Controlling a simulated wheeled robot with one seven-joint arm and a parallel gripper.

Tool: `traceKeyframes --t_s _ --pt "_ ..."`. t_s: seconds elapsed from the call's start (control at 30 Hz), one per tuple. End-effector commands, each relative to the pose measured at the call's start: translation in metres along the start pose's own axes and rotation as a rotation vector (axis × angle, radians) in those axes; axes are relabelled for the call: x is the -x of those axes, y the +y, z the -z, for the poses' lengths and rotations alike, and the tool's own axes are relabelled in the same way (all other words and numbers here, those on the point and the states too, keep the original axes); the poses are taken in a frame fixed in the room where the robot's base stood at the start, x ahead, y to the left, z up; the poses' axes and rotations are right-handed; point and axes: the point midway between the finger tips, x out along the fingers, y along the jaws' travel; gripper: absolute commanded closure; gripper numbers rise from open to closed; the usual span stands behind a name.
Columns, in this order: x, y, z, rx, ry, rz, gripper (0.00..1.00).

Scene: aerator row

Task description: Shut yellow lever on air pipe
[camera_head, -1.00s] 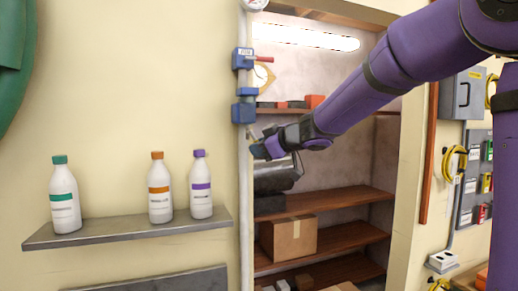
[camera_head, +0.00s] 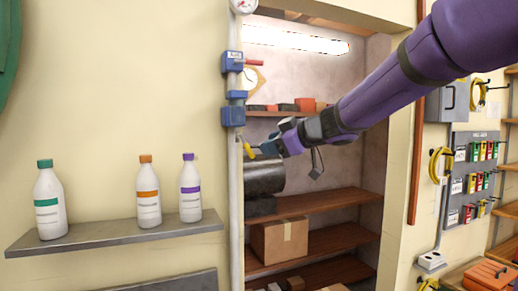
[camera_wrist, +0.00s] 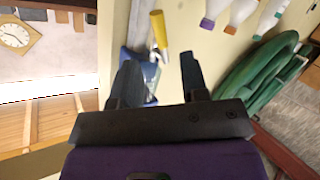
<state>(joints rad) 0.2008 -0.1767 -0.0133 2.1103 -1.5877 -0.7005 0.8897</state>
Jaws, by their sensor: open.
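The yellow lever (camera_head: 249,150) sticks out beside the upright air pipe (camera_head: 235,195), just below the lower blue fitting (camera_head: 233,116). My gripper (camera_head: 264,147) is just right of the lever in the head view, at about its height. In the wrist view my gripper (camera_wrist: 160,78) is open, its two dark fingers apart and nothing between them. The yellow lever (camera_wrist: 158,30) shows beyond the gap between the fingertips, apart from both. A blue fitting (camera_wrist: 134,60) is partly hidden behind the left finger.
A red lever (camera_head: 254,62) sits on the upper blue valve (camera_head: 232,62), with a gauge (camera_head: 243,5) above. A shelf (camera_head: 120,237) with three bottles is left of the pipe. A recess with wooden shelves (camera_head: 320,200) and a cardboard box (camera_head: 280,238) lies behind my gripper.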

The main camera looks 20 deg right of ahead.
Motion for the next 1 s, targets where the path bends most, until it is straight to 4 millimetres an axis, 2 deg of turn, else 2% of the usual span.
traceKeyframes --t_s 0.1,0.2,0.53,0.63,0.7,0.73,1.0 --pt "0.015 0.0 0.0 0.002 0.0 -0.002 0.59" --pt "0.021 0.0 0.0 0.0 0.0 0.0 0.59" --pt "0.024 0.0 -0.001 0.0 -0.001 0.0 0.59" --pt "0.022 -0.001 -0.002 0.003 -0.008 -0.001 0.82" --pt "0.016 -0.003 -0.006 0.014 -0.032 -0.009 0.98" --pt "0.012 -0.004 -0.01 0.023 -0.05 -0.016 1.0" --pt "-0.04 -0.027 -0.057 0.213 -0.332 -0.119 1.0"
